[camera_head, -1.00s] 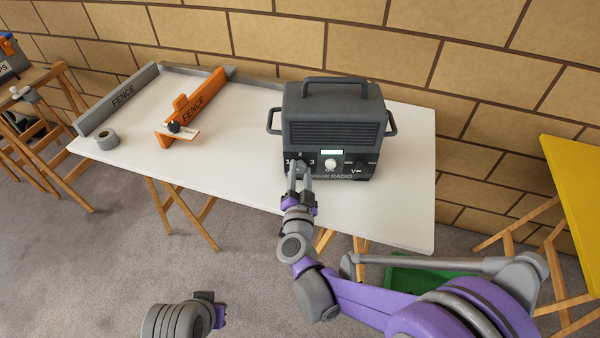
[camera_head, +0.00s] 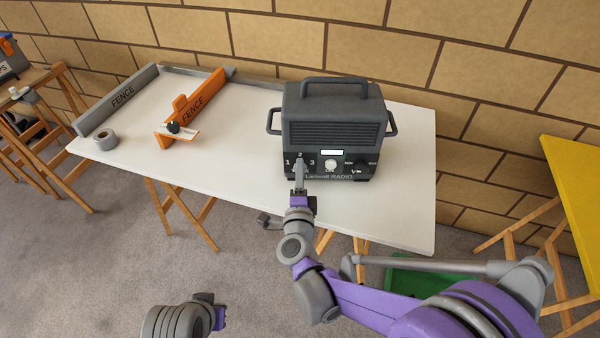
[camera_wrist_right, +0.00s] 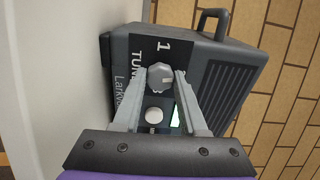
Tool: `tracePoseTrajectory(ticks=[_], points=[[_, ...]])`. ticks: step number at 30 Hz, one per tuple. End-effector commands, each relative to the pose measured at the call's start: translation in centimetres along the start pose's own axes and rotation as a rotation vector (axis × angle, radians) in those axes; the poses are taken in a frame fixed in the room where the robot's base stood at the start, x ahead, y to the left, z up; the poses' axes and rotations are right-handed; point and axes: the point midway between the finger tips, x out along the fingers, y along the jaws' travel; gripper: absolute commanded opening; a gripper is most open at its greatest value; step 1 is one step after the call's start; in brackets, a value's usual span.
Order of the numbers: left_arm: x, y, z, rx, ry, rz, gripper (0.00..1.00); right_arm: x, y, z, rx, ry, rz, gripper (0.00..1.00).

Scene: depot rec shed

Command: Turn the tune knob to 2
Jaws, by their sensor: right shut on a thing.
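The radio (camera_head: 333,115) is a dark grey box with a top handle, standing on the white table. Its tune knob (camera_wrist_right: 160,77) is grey and round, on the lower left of the radio's front, with marks 1, 2 and 3 around it. My right gripper (camera_head: 300,162) is at that knob, its fingers hiding it in the head view. In the right wrist view my right gripper (camera_wrist_right: 163,74) has a fingertip on each side of the knob and is shut on it. The knob's pointer setting cannot be made out. My left gripper (camera_head: 218,316) is low at the bottom, its fingers unclear.
A white round button (camera_head: 331,165) and a second dark knob (camera_head: 361,161) are on the radio's front, right of the tune knob. The table's right end is clear.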

Motion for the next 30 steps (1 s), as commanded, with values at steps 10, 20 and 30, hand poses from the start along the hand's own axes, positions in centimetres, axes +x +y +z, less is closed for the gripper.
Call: tracePoseTrajectory(ticks=[10,20,30], points=[[-0.01,0.0,0.0,0.0,0.0,0.0,0.0,-0.01,0.02,-0.01,0.157,0.0,0.0,0.0],[-0.01,0.0,0.0,0.0,0.0,0.0,0.0,-0.01,0.03,-0.01,0.193,0.0,0.0,0.0],[-0.01,0.0,0.0,0.0,0.0,0.0,0.0,-0.01,0.03,-0.01,0.192,0.0,0.0,0.54]])
